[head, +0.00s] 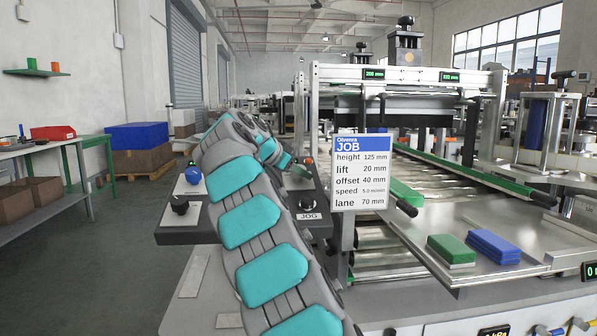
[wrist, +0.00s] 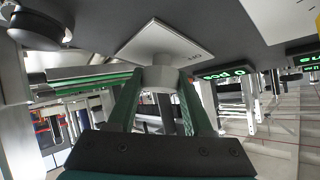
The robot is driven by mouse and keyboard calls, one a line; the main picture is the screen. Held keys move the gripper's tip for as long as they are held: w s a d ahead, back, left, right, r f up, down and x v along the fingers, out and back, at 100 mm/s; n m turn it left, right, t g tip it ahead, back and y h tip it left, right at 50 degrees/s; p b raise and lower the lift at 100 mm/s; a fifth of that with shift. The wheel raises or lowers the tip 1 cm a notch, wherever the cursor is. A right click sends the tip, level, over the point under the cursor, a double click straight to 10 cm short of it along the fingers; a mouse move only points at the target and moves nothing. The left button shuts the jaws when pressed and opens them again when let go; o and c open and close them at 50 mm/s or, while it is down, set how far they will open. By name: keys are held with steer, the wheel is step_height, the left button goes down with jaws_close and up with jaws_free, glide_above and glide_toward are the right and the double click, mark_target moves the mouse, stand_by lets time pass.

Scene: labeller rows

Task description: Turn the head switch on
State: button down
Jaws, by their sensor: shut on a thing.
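In the wrist view, a light grey round switch knob (wrist: 158,78) stands on a pale square plate (wrist: 165,45) fixed to a dark panel. In the head view, my teal and grey arm reaches over the dark control panel (head: 170,238), and my gripper (head: 300,171) is at the panel's far right part. The knob it holds is hidden there by my arm and gripper.
A knob marked JOG (head: 307,205) sits just nearer than my gripper. A blue knob (head: 192,176) and a black knob (head: 180,204) are on the panel's left side. A JOB card (head: 360,172) stands right of the panel, before the roller machine (head: 405,75).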

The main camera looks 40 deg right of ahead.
steer(key=shift+f+m+g, duration=0.1)
steer(key=shift+m+g, duration=0.4)
steer(key=shift+m, duration=0.1)
stand_by(0.3)
steer(key=shift+c, duration=1.5)
jaws_free()
steer(key=v, duration=0.6)
steer(key=shift+a+r, duration=0.25)
steer(key=shift+s+a+r, duration=0.15)
steer(key=shift+a+r, duration=0.1)
steer(key=shift+a, duration=0.25)
